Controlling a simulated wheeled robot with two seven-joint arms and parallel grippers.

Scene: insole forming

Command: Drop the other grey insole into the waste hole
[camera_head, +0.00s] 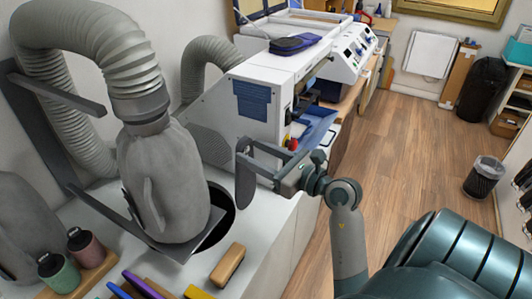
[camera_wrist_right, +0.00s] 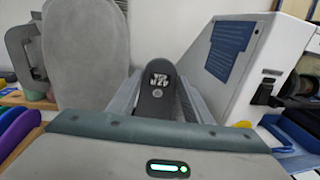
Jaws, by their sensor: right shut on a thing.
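My right gripper (camera_head: 250,153) reaches in from the right over the white bench. It is shut on a dark grey insole (camera_head: 245,186), which hangs down from the fingertips. In the right wrist view the insole (camera_wrist_right: 157,98) stands between the two fingers, with a pale printed mark on it. The waste hole (camera_head: 226,208) is a dark round opening in the bench top, partly hidden by the grey dust bag and its plate. The insole is near the hole's right rim in the picture; its height above the bench is hard to tell. My left gripper is out of view.
The grey dust bag (camera_head: 165,185) with its ribbed hose (camera_head: 90,40) stands at the left of the hole. A tan block (camera_head: 228,265) lies in front. Thread spools (camera_head: 60,272) are at the front left. A white machine (camera_head: 270,90) stands behind.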

